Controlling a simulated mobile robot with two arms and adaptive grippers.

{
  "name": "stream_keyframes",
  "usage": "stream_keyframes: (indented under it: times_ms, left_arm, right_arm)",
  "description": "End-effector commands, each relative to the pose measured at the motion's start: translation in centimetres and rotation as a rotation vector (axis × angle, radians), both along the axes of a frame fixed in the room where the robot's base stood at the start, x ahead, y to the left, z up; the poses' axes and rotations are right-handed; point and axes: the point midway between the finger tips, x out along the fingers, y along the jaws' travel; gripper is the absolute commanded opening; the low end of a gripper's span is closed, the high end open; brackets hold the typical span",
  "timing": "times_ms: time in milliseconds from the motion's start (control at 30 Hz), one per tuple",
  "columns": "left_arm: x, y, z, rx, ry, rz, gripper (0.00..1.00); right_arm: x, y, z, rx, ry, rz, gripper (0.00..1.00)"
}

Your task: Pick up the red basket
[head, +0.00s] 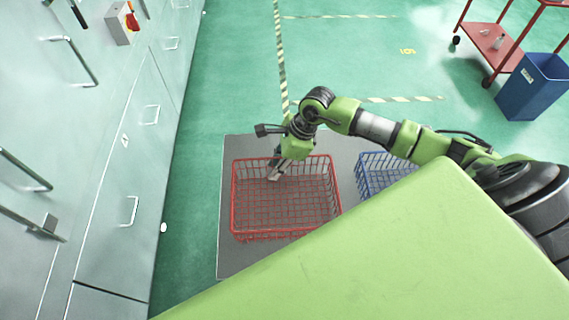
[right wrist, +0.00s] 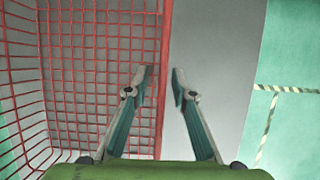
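The red basket (head: 285,205) is an empty wire basket standing on a grey mat (head: 228,255) on the floor. My right gripper (head: 275,174) is over the basket's far rim in the head view. In the right wrist view the gripper (right wrist: 162,78) is open, with one finger on each side of the red rim (right wrist: 165,50). The fingers are apart from each other and do not close on the rim. Whether a finger touches the rim, I cannot tell. My left gripper is not in view.
A blue wire basket (head: 375,172) stands right of the red one, partly hidden by my arm. Grey cabinets (head: 120,150) with handles line the left. A blue bin (head: 533,88) and a red cart (head: 490,42) are at the far right. Green floor beyond the mat is clear.

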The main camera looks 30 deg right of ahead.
Motion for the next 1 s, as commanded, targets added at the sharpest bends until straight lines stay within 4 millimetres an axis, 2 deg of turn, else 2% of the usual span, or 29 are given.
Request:
stream_keyframes:
  times_ms: [167, 267, 300, 767, 867, 1000]
  left_arm:
    - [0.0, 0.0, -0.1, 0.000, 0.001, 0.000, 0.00]
    - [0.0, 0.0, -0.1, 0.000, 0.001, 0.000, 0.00]
    - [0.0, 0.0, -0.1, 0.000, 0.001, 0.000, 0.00]
    - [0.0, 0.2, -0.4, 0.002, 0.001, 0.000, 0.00]
    - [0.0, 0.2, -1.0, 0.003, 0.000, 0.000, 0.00]
    - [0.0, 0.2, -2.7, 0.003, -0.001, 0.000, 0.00]
  right_arm:
    - [0.0, 0.0, -0.1, 0.000, 0.000, 0.000, 0.24]
    - [0.0, 0.0, -0.1, 0.000, 0.000, 0.000, 0.03]
    - [0.0, 0.0, -0.1, 0.000, 0.000, 0.000, 0.00]
    - [0.1, -0.1, 0.3, 0.000, -0.003, -0.001, 0.00]
    - [0.2, -0.1, 0.8, 0.000, -0.005, -0.001, 0.00]
    - [0.2, -0.1, 2.6, -0.001, -0.010, 0.002, 0.00]
